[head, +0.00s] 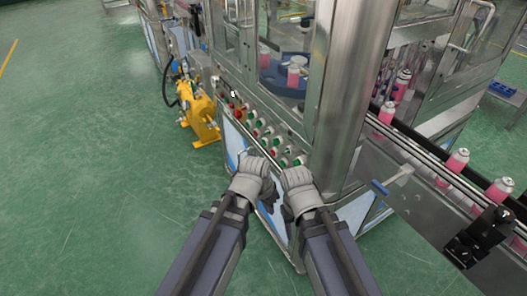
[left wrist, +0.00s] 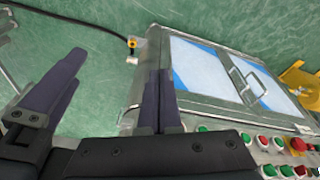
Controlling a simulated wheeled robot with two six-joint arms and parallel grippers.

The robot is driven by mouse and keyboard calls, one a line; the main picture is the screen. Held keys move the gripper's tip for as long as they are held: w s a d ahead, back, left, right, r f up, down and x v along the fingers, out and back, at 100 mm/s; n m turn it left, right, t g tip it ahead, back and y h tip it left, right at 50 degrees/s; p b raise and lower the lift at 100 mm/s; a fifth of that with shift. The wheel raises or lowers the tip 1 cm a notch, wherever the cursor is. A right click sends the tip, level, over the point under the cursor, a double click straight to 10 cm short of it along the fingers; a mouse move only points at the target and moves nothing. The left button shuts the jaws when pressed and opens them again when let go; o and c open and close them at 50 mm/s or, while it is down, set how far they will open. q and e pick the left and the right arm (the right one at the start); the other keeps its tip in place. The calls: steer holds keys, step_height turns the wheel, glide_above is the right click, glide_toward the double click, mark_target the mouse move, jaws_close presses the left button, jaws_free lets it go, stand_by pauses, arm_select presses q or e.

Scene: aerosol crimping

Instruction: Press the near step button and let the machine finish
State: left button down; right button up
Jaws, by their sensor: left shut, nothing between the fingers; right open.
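The machine's control panel (head: 262,128) carries rows of red and green buttons along its sloped front edge. Green buttons (head: 300,160) sit at its near end; I cannot tell which one is the near step button. My left gripper (head: 268,200) is at the panel's near end, its fingers mostly hidden under its grey wrist. In the left wrist view its dark fingers (left wrist: 159,92) are together and empty, over the machine's lower door, with green buttons (left wrist: 269,170) at lower right. My right gripper (head: 287,212) is just right of the left one, below the panel's near corner, fingers partly hidden.
Pink cans (head: 457,160) stand on the conveyor (head: 425,158) at the right, and another pink can (head: 293,75) is inside the glazed machine. A steel post (head: 335,100) rises beside the panel. A yellow unit (head: 199,112) stands at the left. Green floor at the left is clear.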

arm_select(q)
steer(key=w+d+f+m+t+h+b, duration=0.1)
steer(key=w+f+m+t+h+b, duration=0.25)
steer(key=w+b, duration=0.5)
steer(key=t+b, duration=0.8)
glide_toward(264, 143)
steer(key=s+d+f, duration=0.1)
steer(key=s+f, duration=0.2)
steer(key=f, duration=0.1)
steer(key=w+a+t+y+b, duration=0.2)
steer(key=w+a+t+b, duration=0.1)
steer(key=a, duration=0.4)
steer(key=shift+w+a+r+n+y+b, duration=0.3)
steer(key=shift+a+r+n+y+b, duration=0.05)
steer(key=shift+a+b, duration=0.1)
arm_select(e)
step_height(264, 143, down, 22)
steer(key=shift+f, duration=0.25)
arm_select(q)
steer(key=shift+d, duration=0.1)
steer(key=w+d, duration=0.5)
steer(key=d, duration=0.2)
steer(key=shift+w+d, duration=0.2)
steer(key=shift+w+d, duration=0.15)
steer(key=shift+d, duration=0.05)
